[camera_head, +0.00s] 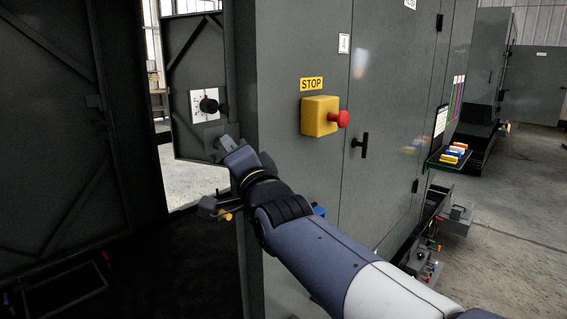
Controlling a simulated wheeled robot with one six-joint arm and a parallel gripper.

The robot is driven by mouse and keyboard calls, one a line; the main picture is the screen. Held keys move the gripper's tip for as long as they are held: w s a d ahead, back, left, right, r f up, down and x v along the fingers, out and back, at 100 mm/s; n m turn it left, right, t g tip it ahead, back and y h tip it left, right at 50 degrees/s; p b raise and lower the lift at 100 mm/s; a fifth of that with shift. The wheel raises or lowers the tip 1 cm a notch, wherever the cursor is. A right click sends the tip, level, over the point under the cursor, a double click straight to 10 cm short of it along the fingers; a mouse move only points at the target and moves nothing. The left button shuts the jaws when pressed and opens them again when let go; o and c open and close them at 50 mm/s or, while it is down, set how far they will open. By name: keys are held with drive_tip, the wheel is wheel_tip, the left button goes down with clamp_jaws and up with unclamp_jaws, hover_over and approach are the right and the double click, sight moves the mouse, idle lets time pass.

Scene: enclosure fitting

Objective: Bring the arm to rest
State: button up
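My arm reaches from the lower right up to the front edge of a grey enclosure (290,150). My gripper (216,178) is at the arm's far end, by the enclosure's open left side. Its fingers are small and partly hidden by the wrist, so I cannot tell whether they are open or shut. Just above it, a grey door panel (183,60) carries a white plate (198,98) with a black knob (209,105). I cannot tell whether the gripper touches the panel.
A yellow box with a red stop button (343,119) juts from the enclosure front, above my arm. A black handle (361,144) sits to its right. A shelf with coloured blocks (453,153) and several boxes stand further right. Open floor (520,200) lies at the far right.

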drive_tip(key=p+x, duration=0.1)
drive_tip(key=x, duration=0.3)
drive_tip(key=shift+w+a+r, duration=0.1)
drive_tip(key=shift+w+a, duration=0.05)
drive_tip(key=shift+w, duration=0.15)
drive_tip(key=b+v, duration=0.4)
drive_tip(key=v, duration=0.7)
drive_tip(key=p+x, duration=0.5)
drive_tip(key=x, duration=0.7)
drive_tip(key=s+d+f+n+g+y, duration=0.2)
drive_tip(key=s+d+n+y, duration=0.2)
drive_tip(key=n, duration=1.2)
drive_tip(key=shift+d+f+n+g+y+p, duration=0.15)
drive_tip(key=shift+n+g+y+p, duration=0.2)
drive_tip(key=shift+y, duration=1.25)
